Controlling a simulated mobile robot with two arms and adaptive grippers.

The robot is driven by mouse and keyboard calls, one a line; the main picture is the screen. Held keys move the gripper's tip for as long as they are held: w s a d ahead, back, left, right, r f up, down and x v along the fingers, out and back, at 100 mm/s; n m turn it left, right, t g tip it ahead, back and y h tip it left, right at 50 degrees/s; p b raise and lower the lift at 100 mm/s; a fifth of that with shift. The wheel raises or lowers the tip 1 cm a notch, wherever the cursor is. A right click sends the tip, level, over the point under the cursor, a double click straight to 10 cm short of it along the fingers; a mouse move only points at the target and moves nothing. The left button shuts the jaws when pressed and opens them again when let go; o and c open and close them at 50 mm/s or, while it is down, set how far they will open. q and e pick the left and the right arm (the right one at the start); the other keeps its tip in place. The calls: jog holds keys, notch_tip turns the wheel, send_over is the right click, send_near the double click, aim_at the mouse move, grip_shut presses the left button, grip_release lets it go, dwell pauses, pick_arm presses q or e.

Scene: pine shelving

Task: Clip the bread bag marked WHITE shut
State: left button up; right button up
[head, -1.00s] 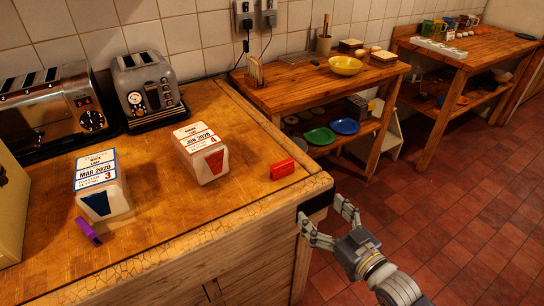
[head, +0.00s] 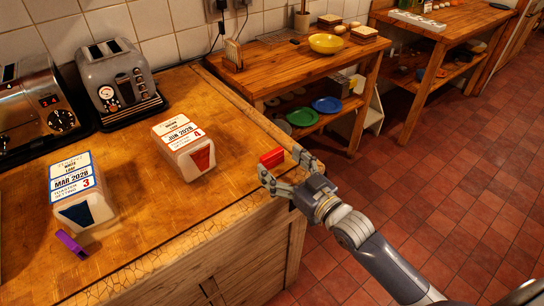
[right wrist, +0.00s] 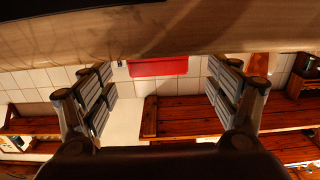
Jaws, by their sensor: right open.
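The bread bag marked WHITE (head: 78,190), with a blue-edged label reading MAR 2028 and 3, stands on the left of the wooden counter. A purple clip (head: 71,243) lies on the counter just in front of it. A red clip (head: 271,158) lies near the counter's right edge. My right gripper (head: 280,163) is open at that edge, its fingers on either side of the red clip. In the right wrist view the red clip (right wrist: 158,67) shows between the spread fingers, not gripped; whether they touch it I cannot tell. My left gripper is out of view.
A second bread bag (head: 183,145) with a red-edged label stands mid-counter. Two toasters (head: 119,80) (head: 38,104) line the wall. A lower wooden table (head: 290,68) with a yellow bowl (head: 327,43) stands beyond. The counter's front middle is clear.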

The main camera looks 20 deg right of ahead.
aim_at(274, 156)
jog(key=x, duration=0.3)
jog(key=shift+w+r+p, duration=0.2)
jog(key=shift+w+p, duration=0.1)
jog(key=shift+w, duration=0.1)
jog(key=shift+w+a, duration=0.15)
jog(key=shift+w, duration=0.05)
jog(key=shift+c, duration=0.3)
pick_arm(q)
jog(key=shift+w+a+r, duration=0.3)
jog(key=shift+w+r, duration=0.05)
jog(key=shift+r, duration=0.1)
pick_arm(e)
jog(key=c, duration=0.8)
